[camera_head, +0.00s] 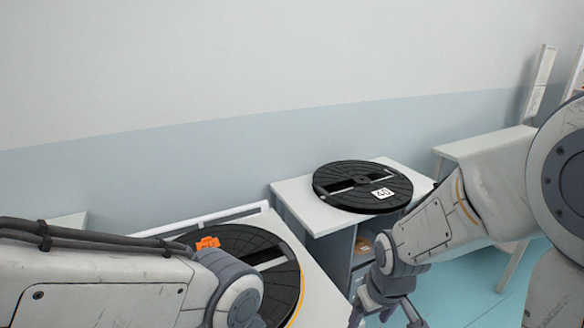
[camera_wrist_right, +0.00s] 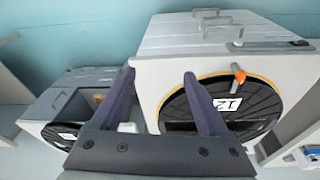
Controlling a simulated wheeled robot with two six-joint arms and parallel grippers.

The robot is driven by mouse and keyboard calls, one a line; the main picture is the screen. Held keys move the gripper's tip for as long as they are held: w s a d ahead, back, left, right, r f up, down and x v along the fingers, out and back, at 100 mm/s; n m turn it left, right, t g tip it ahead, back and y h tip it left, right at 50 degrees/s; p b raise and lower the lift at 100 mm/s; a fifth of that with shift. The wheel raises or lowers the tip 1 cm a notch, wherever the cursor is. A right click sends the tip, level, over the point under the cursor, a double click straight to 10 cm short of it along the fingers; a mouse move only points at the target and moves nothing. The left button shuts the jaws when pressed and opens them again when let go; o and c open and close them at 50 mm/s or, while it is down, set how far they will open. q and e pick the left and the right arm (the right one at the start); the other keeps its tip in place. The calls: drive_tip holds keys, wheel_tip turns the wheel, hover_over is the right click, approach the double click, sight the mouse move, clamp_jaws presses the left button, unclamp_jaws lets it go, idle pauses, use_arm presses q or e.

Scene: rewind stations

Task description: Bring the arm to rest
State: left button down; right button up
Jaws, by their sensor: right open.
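My right arm comes in from the right in the head view, bent downward. Its gripper (camera_head: 386,318) is low in the picture, in front of the far station, and partly cut off by the bottom edge. In the right wrist view the two fingers of my right gripper (camera_wrist_right: 160,75) stand apart with nothing held between them. My left arm (camera_head: 110,285) crosses the lower left of the head view, in front of the near station. Its gripper is out of the picture.
A black reel labelled 40 (camera_head: 345,197) lies on the far white cabinet (camera_head: 295,194). A nearer black reel (camera_head: 285,285) has an orange piece (camera_head: 207,243) at its rim and is partly hidden by my left arm. A white table (camera_head: 480,146) stands at right. Blue floor (camera_head: 500,290) is open.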

drive_tip(key=s+d+m, duration=0.3)
drive_tip(key=m, duration=0.1)
drive_tip(key=s+a+r+n+g, duration=0.1)
drive_tip(key=s+a+r+n, duration=0.2)
drive_tip(key=s+a, duration=0.3)
drive_tip(key=s+a+r+n+g, duration=0.1)
drive_tip(key=s+a+r+n, duration=0.2)
drive_tip(key=s+a, duration=0.4)
drive_tip(key=shift+s+a+n+y, duration=0.15)
drive_tip(key=shift+a+n+y, duration=0.2)
drive_tip(key=shift+n, duration=0.55)
